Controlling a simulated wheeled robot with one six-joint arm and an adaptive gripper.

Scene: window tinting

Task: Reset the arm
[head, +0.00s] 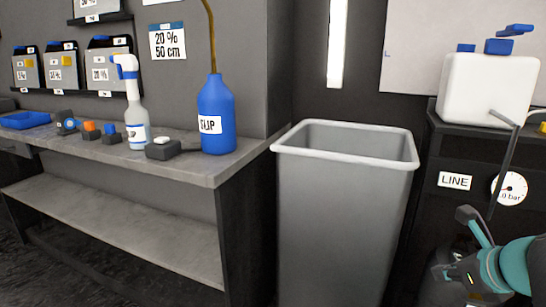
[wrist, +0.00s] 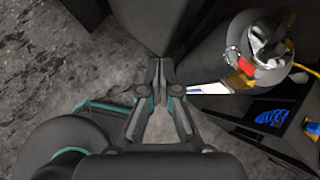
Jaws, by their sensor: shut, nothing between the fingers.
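My gripper (wrist: 161,68) is in the middle of the wrist view, its two dark fingers closed together at the tips. Nothing is held between them. It hangs over dark, mottled floor (wrist: 50,45), with a dark block-like shape just beyond the tips. In the head view my teal and dark arm (head: 512,268) is folded in the lower right corner, in front of the dark cabinet. I cannot make out the fingertips there.
A tall grey bin (head: 340,225) stands left of my arm. The dark cabinet (head: 450,150) carries a white tank (head: 488,88). A grey bench (head: 75,160) holds a blue bottle (head: 216,115) and a spray bottle (head: 137,125). Metal fittings (wrist: 262,55) are right of my gripper.

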